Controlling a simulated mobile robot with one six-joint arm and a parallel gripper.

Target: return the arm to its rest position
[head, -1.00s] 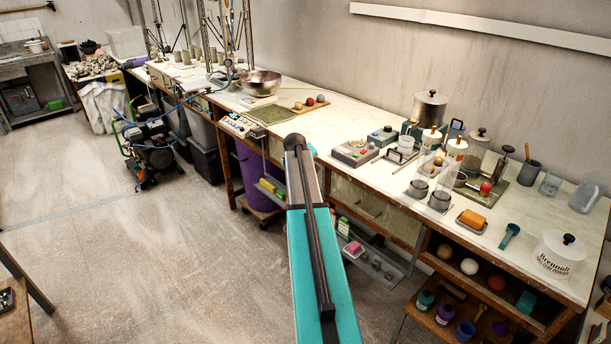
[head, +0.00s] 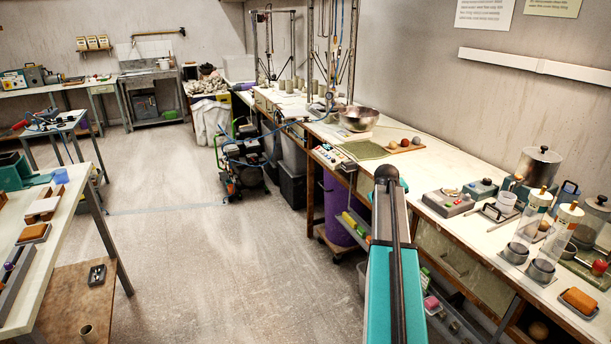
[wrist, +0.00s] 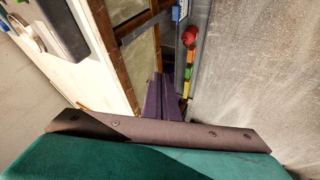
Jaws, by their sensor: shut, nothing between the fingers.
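My arm (head: 394,270) shows in the head view as a teal and grey link, rising from the bottom edge to a dark rounded end beside the long bench. I cannot make out my fingers in that view. In the wrist view, my gripper (wrist: 164,80) is shut and empty, its dark purplish fingers together beyond the dark screwed plate. It points along the bench front, with the bench top on the left and the floor on the right.
The long bench (head: 440,168) runs along the right, with pots, cylinders and a steel bowl (head: 358,118) on it. A purple bin (head: 340,210) and a low shelf stand beneath. A white-topped table (head: 50,240) is at left. The floor (head: 220,270) between is clear.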

